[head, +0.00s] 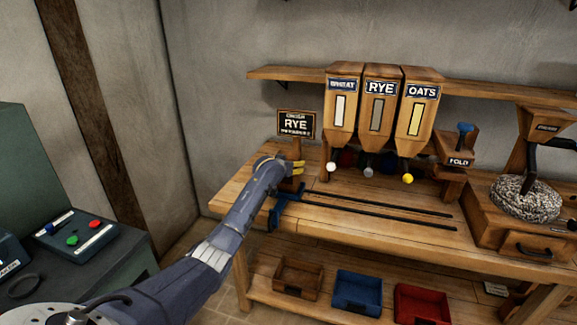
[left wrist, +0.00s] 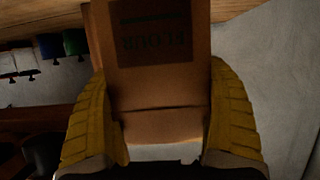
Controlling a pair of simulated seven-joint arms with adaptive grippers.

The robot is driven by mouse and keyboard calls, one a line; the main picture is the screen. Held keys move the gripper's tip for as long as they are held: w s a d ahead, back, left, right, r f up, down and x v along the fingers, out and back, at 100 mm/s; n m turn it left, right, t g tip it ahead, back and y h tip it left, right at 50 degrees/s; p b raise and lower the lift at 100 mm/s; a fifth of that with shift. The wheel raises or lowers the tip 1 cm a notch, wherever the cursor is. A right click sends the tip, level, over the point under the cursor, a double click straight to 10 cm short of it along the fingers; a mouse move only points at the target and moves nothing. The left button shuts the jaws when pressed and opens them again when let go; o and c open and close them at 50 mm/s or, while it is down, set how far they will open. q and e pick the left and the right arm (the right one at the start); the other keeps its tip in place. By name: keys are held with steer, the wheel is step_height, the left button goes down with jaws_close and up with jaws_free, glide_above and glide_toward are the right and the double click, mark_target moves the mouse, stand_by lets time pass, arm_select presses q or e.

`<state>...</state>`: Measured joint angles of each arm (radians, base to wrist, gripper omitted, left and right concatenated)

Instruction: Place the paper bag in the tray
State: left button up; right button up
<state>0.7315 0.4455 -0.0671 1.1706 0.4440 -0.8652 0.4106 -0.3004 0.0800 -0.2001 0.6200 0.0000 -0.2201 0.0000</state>
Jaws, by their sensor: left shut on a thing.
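My left gripper (head: 295,168) reaches over the left end of the wooden bench. In the left wrist view its yellow fingers (left wrist: 160,95) are shut on the two sides of a brown paper bag (left wrist: 155,110) with a dark FLOUR label, seen upside down. In the head view the arm and gripper mostly hide the bag. I cannot tell whether the bag touches the bench. On the lower shelf stand a brown wooden tray (head: 299,262), a blue tray (head: 358,273) and a red tray (head: 421,287). My right gripper is not in view.
Two dark rails with a blue end piece (head: 287,197) run along the bench (head: 400,212). WHEAT, RYE and OATS hoppers (head: 381,95) stand behind. A RYE sign (head: 296,124) is at the left, a FOLD station (head: 459,160) and a millstone (head: 526,200) at the right.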

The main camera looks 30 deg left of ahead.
arm_select(q)
steer(key=shift+f, duration=0.1)
steer(key=o, duration=1.2)
steer(key=shift+o, duration=0.2)
